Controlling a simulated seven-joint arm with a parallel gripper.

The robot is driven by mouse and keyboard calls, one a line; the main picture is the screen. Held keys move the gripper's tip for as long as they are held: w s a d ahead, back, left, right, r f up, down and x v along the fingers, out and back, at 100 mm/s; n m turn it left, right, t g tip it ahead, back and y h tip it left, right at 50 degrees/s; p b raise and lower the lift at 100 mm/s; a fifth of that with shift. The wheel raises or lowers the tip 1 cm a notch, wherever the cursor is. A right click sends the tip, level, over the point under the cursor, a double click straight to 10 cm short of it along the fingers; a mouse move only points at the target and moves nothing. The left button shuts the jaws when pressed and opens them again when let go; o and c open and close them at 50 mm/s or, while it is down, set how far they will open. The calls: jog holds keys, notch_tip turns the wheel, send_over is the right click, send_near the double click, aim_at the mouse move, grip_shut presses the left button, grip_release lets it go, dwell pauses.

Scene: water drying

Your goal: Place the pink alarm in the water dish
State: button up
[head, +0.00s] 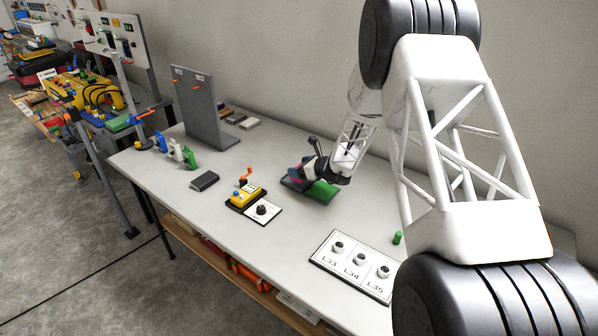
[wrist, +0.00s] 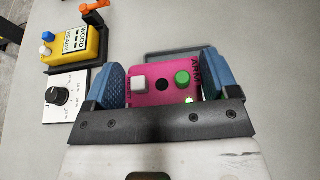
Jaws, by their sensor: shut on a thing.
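The pink alarm (wrist: 162,91) is a box with a white button, a black round spot and a green button. My gripper (wrist: 162,88) is shut on it, with a blue finger pad on each side. In the head view my gripper (head: 312,168) is at the middle of the table, over a dark flat dish (head: 292,184) with a green part at its right. Only a little pink shows there. The dish's dark grey rim (wrist: 160,56) shows beyond the alarm in the wrist view. I cannot tell whether the alarm touches the dish.
A yellow box with a blue button and orange lever (wrist: 75,45) stands left of my gripper, beside a white dial panel (wrist: 62,97). A white panel with several knobs (head: 355,264) and a green cylinder (head: 397,238) are nearer. A grey upright board (head: 203,110) stands further back.

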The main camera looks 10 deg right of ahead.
jog(key=shift+w+f, duration=0.1)
jog(key=shift+w, duration=0.9)
jog(key=shift+w, duration=0.25)
jog(key=shift+w+f, duration=0.2)
jog(key=shift+f, duration=1.6)
jog(key=shift+f, duration=0.1)
jog(key=o, duration=0.9)
jog(key=shift+v, duration=6.05)
